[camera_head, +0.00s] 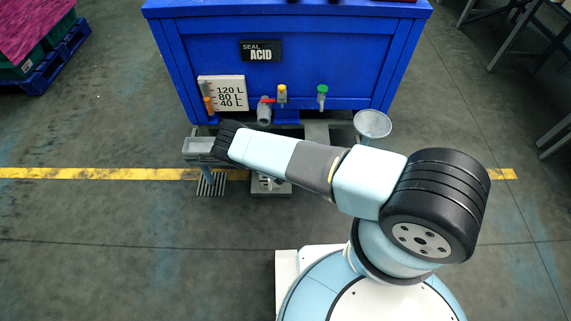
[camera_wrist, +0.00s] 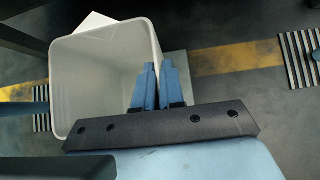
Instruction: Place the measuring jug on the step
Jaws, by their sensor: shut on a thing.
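The measuring jug (camera_wrist: 90,75) is a pale, open-topped container seen from above in the wrist view; it looks empty. My gripper (camera_wrist: 158,70) is shut on its right wall, one blue finger inside and one outside. In the head view my arm hides the gripper, and I cannot make out the jug. A low grey platform (camera_head: 271,190), possibly the step, shows partly below my forearm in front of the tank. In the wrist view a pale flat surface (camera_wrist: 176,62) shows beyond the jug's right wall; I cannot tell whether the jug touches it.
A blue tank (camera_head: 330,65) with valves and a litre scale (camera_head: 223,93) stands behind. A grey tray on a stand (camera_head: 199,148) is left of my arm, and a round funnel-like dish (camera_head: 373,123) is right.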

